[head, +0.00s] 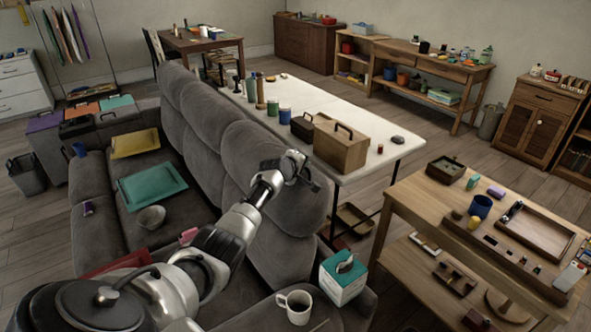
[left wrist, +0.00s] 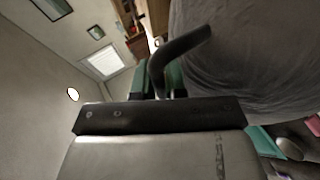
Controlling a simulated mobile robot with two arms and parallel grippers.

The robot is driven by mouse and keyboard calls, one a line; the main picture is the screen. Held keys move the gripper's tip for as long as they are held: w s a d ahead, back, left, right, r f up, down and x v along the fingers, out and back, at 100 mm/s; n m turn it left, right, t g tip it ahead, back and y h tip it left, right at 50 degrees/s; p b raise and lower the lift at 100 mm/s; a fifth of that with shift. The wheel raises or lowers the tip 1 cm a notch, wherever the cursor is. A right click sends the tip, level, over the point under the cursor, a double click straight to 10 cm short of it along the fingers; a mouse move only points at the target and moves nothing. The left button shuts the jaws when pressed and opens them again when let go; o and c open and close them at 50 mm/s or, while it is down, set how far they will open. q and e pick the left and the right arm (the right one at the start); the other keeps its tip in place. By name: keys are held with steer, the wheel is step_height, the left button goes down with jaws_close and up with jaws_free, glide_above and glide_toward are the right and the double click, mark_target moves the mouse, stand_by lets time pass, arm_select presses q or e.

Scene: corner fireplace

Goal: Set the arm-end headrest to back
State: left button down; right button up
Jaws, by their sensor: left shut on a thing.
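The grey sofa's arm-end headrest (head: 262,146) is the nearest of the padded sections along the sofa back. My left gripper (head: 308,178) is at its near side and partly covers it. In the left wrist view the headrest's grey fabric (left wrist: 255,60) fills the upper right. A dark bent lever (left wrist: 180,52) beside the fabric runs down between the fingers of my left gripper (left wrist: 160,80), which is shut on it. The grip point is partly hidden by the gripper body. I cannot tell the headrest's exact tilt. My right gripper is out of view.
A long white table (head: 385,160) with a wooden box (head: 341,146) stands close behind the sofa back. A mug (head: 295,306) and a tissue box (head: 343,278) stand near the sofa's near end. A wooden table (head: 412,203) is at the right. A teal tray (head: 152,187) lies on the seat.

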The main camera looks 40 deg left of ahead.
arm_select(q)
steer(key=shift+d+r, duration=0.1)
steer(key=c, duration=1.5)
jaws_free()
steer(key=shift+o, duration=0.2)
steer(key=shift+w, duration=0.25)
steer(key=shift+s, duration=0.1)
